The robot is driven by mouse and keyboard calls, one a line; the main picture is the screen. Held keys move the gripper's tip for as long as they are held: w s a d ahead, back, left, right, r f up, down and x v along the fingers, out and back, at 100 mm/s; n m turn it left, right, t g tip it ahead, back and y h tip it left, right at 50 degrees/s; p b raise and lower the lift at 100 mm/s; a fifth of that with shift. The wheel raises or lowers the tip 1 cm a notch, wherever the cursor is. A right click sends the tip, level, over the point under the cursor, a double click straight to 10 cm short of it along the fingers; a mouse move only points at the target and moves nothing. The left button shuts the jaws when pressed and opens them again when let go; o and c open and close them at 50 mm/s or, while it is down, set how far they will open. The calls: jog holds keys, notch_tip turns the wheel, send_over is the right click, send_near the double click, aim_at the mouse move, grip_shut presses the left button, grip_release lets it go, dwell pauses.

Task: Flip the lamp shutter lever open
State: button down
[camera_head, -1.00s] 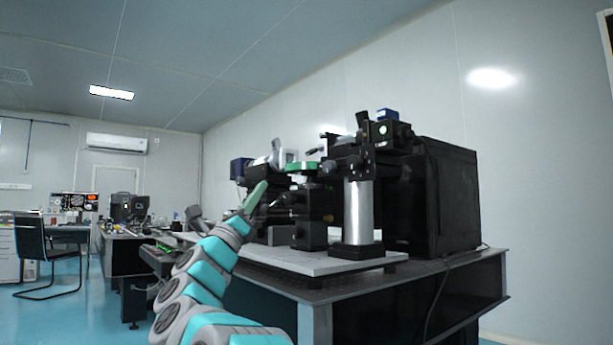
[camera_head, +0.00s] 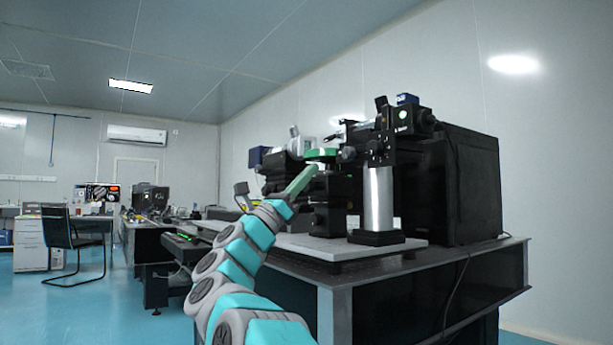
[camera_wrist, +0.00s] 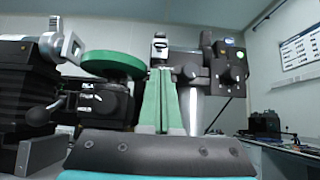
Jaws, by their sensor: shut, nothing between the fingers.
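The optical instrument stands on a silver post (camera_head: 378,200). At its top is a lamp housing (camera_head: 404,116) with a lit green spot and a blue block. A small dark upright tab (camera_head: 381,103) beside it looks like the shutter lever; it also shows in the wrist view (camera_wrist: 207,41). I cannot tell whether it stands open or shut. My gripper (camera_head: 314,168) has green fingers and is shut and empty, left of the post and below the lever. In the wrist view its fingertips (camera_wrist: 161,72) point up and forward, right of a green disc (camera_wrist: 113,65).
The green disc also shows in the head view (camera_head: 321,154), near my fingertips. A second instrument with a grey lever (camera_head: 294,131) is at left. A large black box (camera_head: 470,190) stands behind the post. A white board (camera_head: 345,248) lies on the dark table (camera_head: 440,266). Open floor lies left.

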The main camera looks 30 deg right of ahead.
aim_at(330, 138)
jog(key=x, duration=0.7)
jog(key=shift+p, duration=0.35)
jog(key=shift+a+r, duration=0.1)
jog(key=shift+a+r, duration=0.1)
